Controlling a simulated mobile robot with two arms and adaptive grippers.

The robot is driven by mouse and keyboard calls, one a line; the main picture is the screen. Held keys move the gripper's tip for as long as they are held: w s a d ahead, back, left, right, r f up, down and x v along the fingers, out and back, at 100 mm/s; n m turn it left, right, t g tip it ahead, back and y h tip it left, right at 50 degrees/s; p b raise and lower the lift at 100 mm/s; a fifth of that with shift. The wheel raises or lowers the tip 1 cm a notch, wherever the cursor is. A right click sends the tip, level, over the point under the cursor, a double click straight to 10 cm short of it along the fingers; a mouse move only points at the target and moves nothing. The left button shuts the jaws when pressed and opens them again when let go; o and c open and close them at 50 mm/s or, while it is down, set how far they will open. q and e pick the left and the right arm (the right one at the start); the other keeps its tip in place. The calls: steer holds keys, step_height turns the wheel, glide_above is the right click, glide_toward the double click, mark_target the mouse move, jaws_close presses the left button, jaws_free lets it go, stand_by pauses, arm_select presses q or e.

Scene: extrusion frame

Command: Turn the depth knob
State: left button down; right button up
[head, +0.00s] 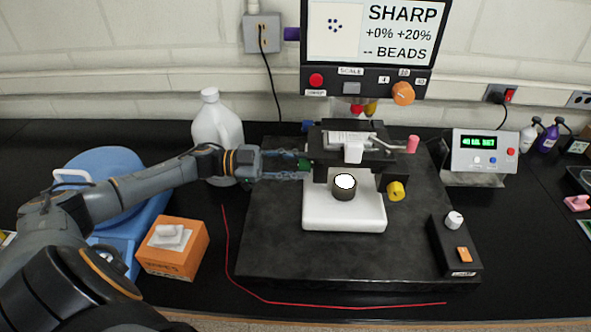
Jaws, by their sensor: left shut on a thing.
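The microscope-like instrument (345,211) stands on a dark slab in the middle of the head view, with a white base and black stage. My left gripper (301,164) reaches in from the left and is shut on a small green knob (304,163) at the stage's left side, which its fingers partly cover. Other knobs show: yellow (396,191), blue (308,126), orange (403,93) and purple (291,34). No readable label marks any as the depth knob. The screen (372,32) reads SHARP, +0% +20%, -- BEADS. My right gripper is not in view.
A white jug (217,130) stands close behind my left arm. An orange tissue box (172,252) and a blue bin (103,165) are at left. A small control box (455,254) sits on the slab's right. A red line (300,303) edges the slab's front.

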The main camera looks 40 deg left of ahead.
arm_select(q)
steer(key=m+b, duration=0.3)
steer(key=m, duration=0.2)
steer(key=shift+f+m+b, duration=0.1)
steer(key=shift+m+b, duration=0.2)
steer(key=shift+b, duration=0.05)
stand_by(0.4)
steer(key=c, duration=1)
jaws_free()
